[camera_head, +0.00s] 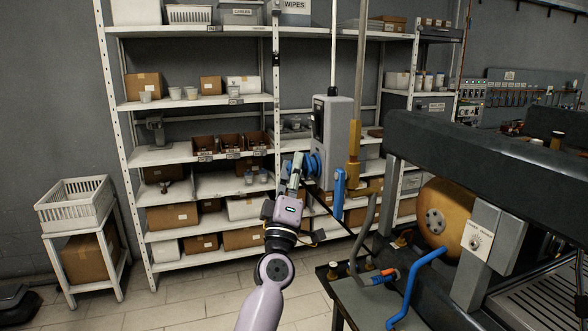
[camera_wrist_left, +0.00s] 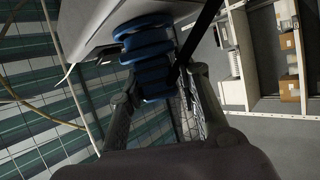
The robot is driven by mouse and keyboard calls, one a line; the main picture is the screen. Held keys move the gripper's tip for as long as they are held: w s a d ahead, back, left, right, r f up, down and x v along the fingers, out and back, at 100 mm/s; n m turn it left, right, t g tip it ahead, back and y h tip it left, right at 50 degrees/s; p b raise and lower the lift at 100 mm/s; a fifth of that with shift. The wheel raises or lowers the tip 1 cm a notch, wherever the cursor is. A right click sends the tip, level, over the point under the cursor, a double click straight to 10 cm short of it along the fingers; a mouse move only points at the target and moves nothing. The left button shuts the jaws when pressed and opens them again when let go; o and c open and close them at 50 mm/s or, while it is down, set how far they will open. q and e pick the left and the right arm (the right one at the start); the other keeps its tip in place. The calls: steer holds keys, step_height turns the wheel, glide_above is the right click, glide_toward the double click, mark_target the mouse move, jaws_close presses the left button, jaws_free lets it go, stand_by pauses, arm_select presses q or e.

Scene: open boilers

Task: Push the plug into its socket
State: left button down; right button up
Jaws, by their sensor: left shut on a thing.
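My left gripper (camera_head: 298,172) is raised in front of the shelves, beside the left face of a grey box (camera_head: 340,135) on a pole. It is shut on a blue plug (camera_head: 313,166), which lies between the fingertips and the box. In the left wrist view the ribbed blue plug (camera_wrist_left: 148,62) is between the two fingers, and its far end meets the grey housing (camera_wrist_left: 95,22). The socket itself is hidden behind the plug, so I cannot tell how deep the plug sits. My right gripper is not in view.
A blue lever (camera_head: 339,192) hangs at the box's lower right. The dark boiler machine (camera_head: 480,150) and a side table (camera_head: 365,300) with a blue bent handle (camera_head: 412,285) stand at right. Shelves (camera_head: 200,102) stand behind. Floor at lower left is clear.

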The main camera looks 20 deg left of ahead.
arm_select(q)
steer(key=shift+w+d, duration=0.2)
steer(key=shift+d, duration=0.05)
stand_by(0.4)
stand_by(0.9)
steer(key=c, duration=1.1)
jaws_free()
steer(key=shift+s, duration=0.1)
steer(key=shift+v, duration=2.45)
